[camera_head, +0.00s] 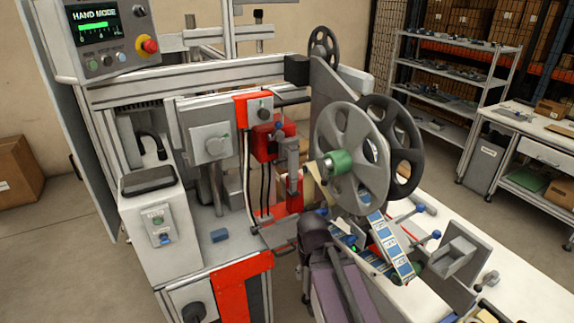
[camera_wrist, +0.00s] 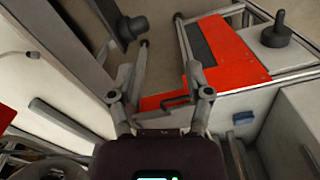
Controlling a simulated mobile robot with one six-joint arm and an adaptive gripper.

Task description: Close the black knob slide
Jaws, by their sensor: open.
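A black knob (camera_wrist: 277,33) sits on a light grey panel beside the red panel, at the top right of the wrist view. A black knob also shows at the lower left of the head view (camera_head: 194,312). A second dark, rounded knob-like part (camera_wrist: 131,28) is at the top left of the wrist view. I cannot tell which of these belongs to the slide, or how far the slide is out. My gripper (camera_wrist: 162,32) is open, with nothing between its fingers, left of the black knob. In the head view its dark body (camera_head: 316,232) is in front of the machine and its fingertips are hard to make out.
A small blue block (camera_head: 219,235) lies on the machine deck. A grey box with a black pad (camera_head: 148,180) stands at the left. Open floor shows at the lower left.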

